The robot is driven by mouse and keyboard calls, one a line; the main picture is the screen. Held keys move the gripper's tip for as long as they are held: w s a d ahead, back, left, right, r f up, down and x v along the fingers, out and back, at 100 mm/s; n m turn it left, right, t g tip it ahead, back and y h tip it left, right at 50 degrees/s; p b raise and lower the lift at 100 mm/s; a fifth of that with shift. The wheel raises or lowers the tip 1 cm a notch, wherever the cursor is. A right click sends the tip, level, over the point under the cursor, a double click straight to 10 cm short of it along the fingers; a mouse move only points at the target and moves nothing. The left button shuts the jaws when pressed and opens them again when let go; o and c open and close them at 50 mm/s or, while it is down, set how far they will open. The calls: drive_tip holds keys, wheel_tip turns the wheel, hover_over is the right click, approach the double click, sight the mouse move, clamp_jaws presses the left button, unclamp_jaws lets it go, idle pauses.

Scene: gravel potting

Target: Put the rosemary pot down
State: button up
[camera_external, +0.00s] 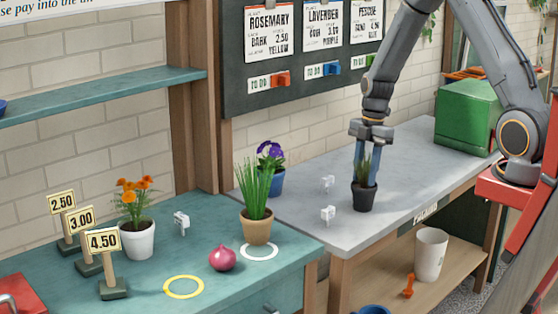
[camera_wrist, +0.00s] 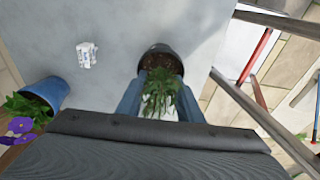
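The rosemary pot (camera_external: 364,198) is a small dark pot with a green plant, upright over the grey worktop. It also shows in the wrist view (camera_wrist: 160,60), with soil inside and leaves toward the camera. My gripper (camera_external: 366,182) points down from above, its blue fingers on both sides of the pot's rim. The fingers (camera_wrist: 158,88) appear shut on the pot. Whether the pot's base touches the worktop I cannot tell. A yellow ring (camera_external: 183,287) and a white ring (camera_external: 259,251) lie bare on the teal bench (camera_external: 230,285) at left.
A blue pot (camera_wrist: 43,95) of purple flowers and small white clips (camera_wrist: 87,54) are on the grey worktop (camera_external: 310,225).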

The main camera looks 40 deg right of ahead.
wheel_tip(320, 180, up, 12)
drive_tip(key=d+b, duration=0.2)
drive_tip(key=b, duration=0.1)
drive_tip(key=s+a+f+m+h, duration=0.1)
drive_tip(key=s+a+f+m, duration=0.1)
drive_tip(key=s+a+m, duration=0.2)
drive_tip(key=s+a+f+m+t, duration=0.1)
drive_tip(key=s+a+f+m, duration=0.2)
drive_tip(key=s+m, duration=0.8)
drive_tip(key=shift+a+f+m+h, duration=0.25)
drive_tip(key=shift+a+m+h, duration=0.15)
drive_tip(key=shift+a+m, duration=0.85)
drive_tip(key=shift+d+m, duration=0.25)
